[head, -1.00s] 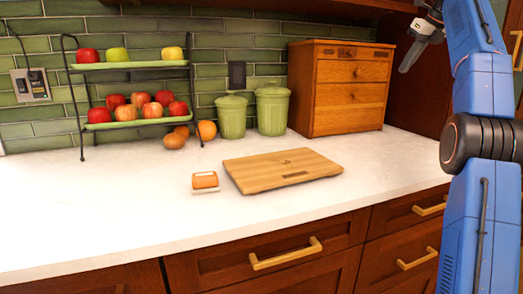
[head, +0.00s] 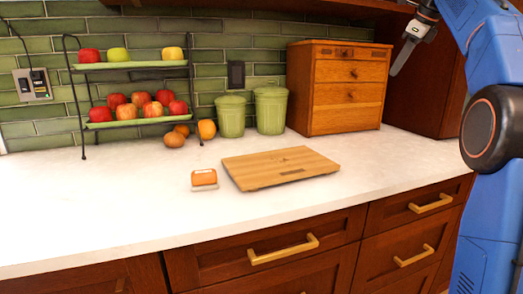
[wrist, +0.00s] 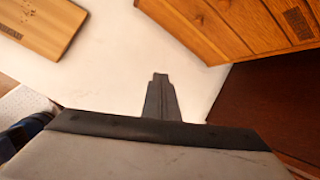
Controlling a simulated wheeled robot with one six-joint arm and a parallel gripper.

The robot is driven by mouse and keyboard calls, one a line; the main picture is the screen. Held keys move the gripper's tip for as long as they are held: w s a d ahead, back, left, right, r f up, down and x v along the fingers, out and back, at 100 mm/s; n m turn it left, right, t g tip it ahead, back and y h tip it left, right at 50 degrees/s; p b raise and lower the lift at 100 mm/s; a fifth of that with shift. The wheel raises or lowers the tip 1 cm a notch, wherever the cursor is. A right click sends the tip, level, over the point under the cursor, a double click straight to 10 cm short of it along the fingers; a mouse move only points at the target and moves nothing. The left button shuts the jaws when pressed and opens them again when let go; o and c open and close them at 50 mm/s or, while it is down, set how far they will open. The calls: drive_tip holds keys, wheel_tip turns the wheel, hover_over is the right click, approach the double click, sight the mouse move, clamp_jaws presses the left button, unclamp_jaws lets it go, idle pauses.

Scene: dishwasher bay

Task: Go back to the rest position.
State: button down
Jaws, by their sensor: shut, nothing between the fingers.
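My gripper (head: 402,57) is at the upper right in the head view, in the air in front of the wooden drawer box's right side. Its fingers point down and to the left. In the wrist view my gripper (wrist: 160,97) shows its fingers together as one dark shape, with nothing held. It is above the white counter (wrist: 105,75) and apart from everything around it. My blue arm fills the right edge of the head view.
A wooden drawer box (head: 345,95) stands at the back right. A cutting board (head: 280,168) and a small orange-topped item (head: 204,178) lie on the counter. Green canisters (head: 271,110) and a two-tier fruit rack (head: 140,123) stand behind. The front-left counter is clear.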

drive_tip(key=s+a+f+n, duration=0.55)
drive_tip(key=s+f, duration=0.25)
drive_tip(key=s, duration=0.3)
drive_tip(key=s+a+f+n, duration=0.5)
drive_tip(key=s+f+n, duration=0.25)
drive_tip(key=s, duration=0.25)
drive_tip(key=s+a+f+n+h, duration=0.1)
drive_tip(key=s+f+n, duration=0.5)
drive_tip(key=s+f, duration=0.6)
drive_tip(key=s+a+f+n+g, duration=0.1)
drive_tip(key=s+a+f+n, duration=0.1)
drive_tip(key=s+f+n, duration=0.5)
drive_tip(key=s+f, duration=0.5)
drive_tip(key=f, duration=0.6)
drive_tip(key=shift+a+h, duration=0.35)
drive_tip(key=shift+h, duration=0.05)
